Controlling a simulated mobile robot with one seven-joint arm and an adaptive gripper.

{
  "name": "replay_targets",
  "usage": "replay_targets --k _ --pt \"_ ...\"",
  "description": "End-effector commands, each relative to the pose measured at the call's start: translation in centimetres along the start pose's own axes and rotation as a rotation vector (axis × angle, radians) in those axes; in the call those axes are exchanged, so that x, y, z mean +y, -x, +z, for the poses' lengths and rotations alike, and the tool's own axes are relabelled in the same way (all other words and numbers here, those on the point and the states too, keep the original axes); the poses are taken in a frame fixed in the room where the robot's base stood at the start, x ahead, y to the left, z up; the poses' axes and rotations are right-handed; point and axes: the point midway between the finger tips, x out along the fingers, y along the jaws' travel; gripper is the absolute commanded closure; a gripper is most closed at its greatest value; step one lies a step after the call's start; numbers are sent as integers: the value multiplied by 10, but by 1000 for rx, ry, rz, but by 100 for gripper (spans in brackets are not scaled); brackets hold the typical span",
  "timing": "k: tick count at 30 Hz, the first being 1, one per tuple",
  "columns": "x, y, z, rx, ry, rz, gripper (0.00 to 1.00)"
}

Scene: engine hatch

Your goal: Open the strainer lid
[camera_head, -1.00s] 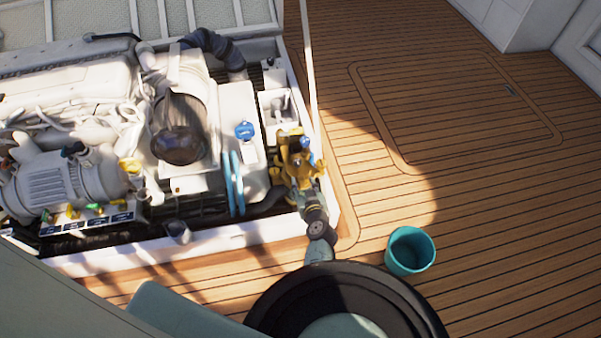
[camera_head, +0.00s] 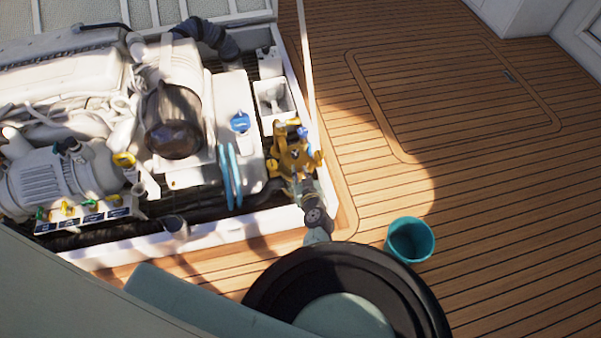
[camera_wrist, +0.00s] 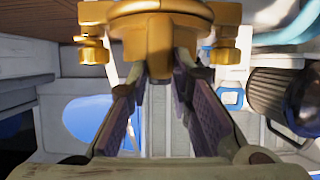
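The brass strainer (camera_head: 294,156) stands at the right front corner of the open engine hatch, with a blue part on top. Its brass body (camera_wrist: 160,22) fills the top of the wrist view, with a knob on each side. My gripper (camera_wrist: 158,75) is below it in that view, its two fingers spread apart with a clear gap between them. The fingertips lie either side of the strainer's central brass part; I cannot tell whether they touch it. In the head view my gripper (camera_head: 298,186) is small, close against the strainer's near side. The lid's seam is not clearly visible.
The white hatch rim (camera_head: 200,240) runs along the front and right of the engine bay. A blue-capped white tank (camera_head: 238,95) stands left of the strainer. A teal bucket (camera_head: 410,240) stands on the wooden deck (camera_head: 500,210), which is otherwise clear.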

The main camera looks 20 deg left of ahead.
Motion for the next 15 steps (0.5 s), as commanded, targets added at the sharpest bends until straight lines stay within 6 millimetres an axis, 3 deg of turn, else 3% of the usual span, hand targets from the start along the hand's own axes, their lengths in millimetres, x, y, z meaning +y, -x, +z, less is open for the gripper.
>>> replay_targets --k 7,15 --pt "0 0 0 0 0 0 99" --pt "0 0 0 1 0 0 100"
